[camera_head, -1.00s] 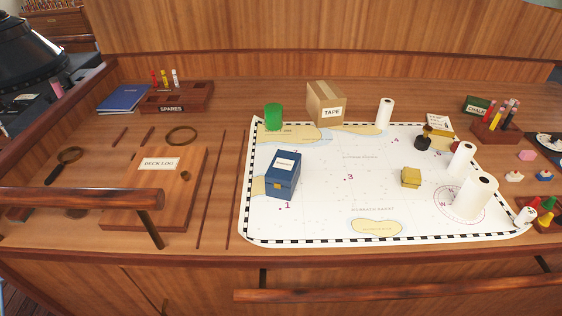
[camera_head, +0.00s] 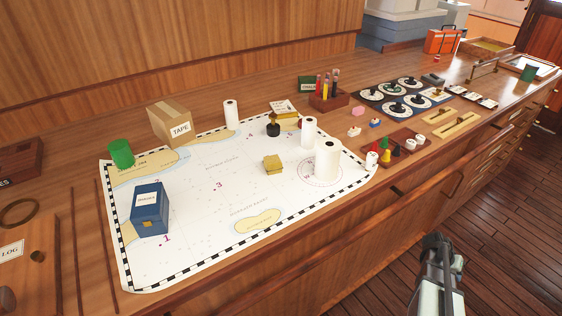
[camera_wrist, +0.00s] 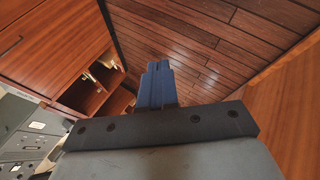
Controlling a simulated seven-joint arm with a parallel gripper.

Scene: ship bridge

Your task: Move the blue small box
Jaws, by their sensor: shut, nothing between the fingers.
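The blue small box (camera_head: 150,209) stands on the left part of the white chart (camera_head: 195,222), near the printed number 1. It has a white label on top and a small yellow mark on its front. My gripper (camera_wrist: 157,70) shows in the wrist view with its blue fingers together and empty, over the wooden floor. My arm also shows at the lower right of the head view, in front of the counter and well apart from the box. The box is not in the wrist view.
A wooden rail (camera_head: 330,245) runs along the counter front. The chart's middle is mostly clear.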

